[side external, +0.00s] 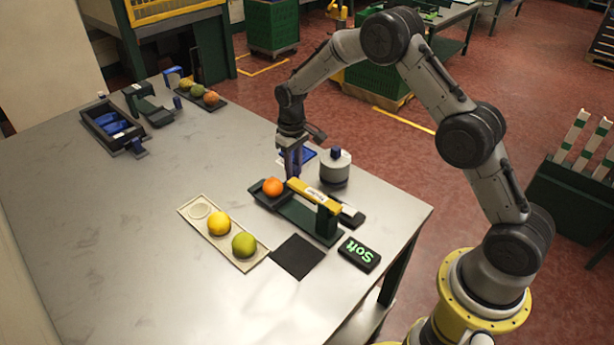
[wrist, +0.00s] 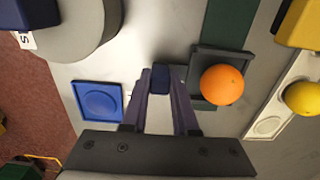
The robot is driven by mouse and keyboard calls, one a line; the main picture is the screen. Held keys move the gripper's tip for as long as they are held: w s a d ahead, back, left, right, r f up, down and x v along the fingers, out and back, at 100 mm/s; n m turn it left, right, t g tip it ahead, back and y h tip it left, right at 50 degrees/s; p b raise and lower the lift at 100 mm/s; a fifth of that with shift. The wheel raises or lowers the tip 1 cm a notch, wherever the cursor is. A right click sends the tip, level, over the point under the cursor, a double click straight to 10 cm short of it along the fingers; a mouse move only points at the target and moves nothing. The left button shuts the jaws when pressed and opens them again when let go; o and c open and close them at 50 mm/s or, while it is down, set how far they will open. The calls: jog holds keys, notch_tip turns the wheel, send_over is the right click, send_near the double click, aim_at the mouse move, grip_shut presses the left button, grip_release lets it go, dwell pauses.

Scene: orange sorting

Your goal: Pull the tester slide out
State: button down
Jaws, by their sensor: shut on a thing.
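The tester (side external: 327,222) is a dark green frame with a labelled yellow bar (side external: 315,195) above its track. Its dark slide tray (side external: 257,190) is at the track's far left end, clear of the bar. An orange fruit (side external: 272,187) sits on the tray; it also shows in the wrist view (wrist: 222,85). My gripper (side external: 292,172) points down beside the tray. In the wrist view its fingers close on a small dark blue block (wrist: 161,77) beside the tray, apparently the slide handle. The side view hides this block.
A grey cylinder with a blue knob (side external: 335,168) and a blue square dish (wrist: 100,101) are close to my gripper. A beige tray (side external: 222,243) holds yellow and green fruit. A black mat (side external: 298,257) and a "Soft" display (side external: 359,254) are nearby.

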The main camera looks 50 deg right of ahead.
jog(key=shift+w+r, duration=0.1)
jog(key=shift+w, duration=1.55)
jog(key=c, duration=0.7)
grip_release()
jog(key=shift+s, duration=0.1)
notch_tip(320, 180, up, 14)
jog(key=shift+f, duration=0.15)
